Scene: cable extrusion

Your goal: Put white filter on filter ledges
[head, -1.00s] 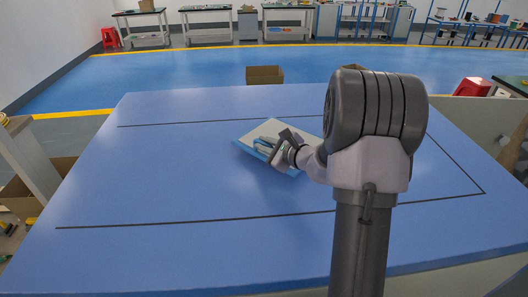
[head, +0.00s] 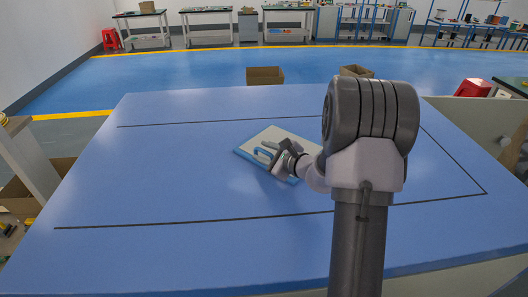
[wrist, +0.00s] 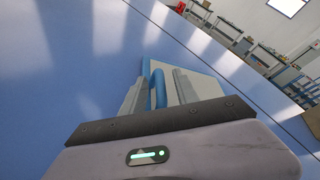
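The white filter (head: 290,135) is a flat white panel with a blue edge, lying on the blue table in the head view. A blue looped handle (head: 264,153) sits on its near left part. My gripper (head: 276,160) is at the handle, low over the panel. In the wrist view the filter (wrist: 205,84) shows behind the fingers. The handle (wrist: 158,88) stands between my two fingers (wrist: 158,80), with a gap visible on each side, so the gripper looks open around it. I see no filter ledges in these views.
The blue table (head: 150,190) is otherwise bare, with thin dark lines on it and free room left of the filter. Cardboard boxes (head: 264,75) show beyond the far edge. Workbenches and a red stool (head: 110,38) stand far back.

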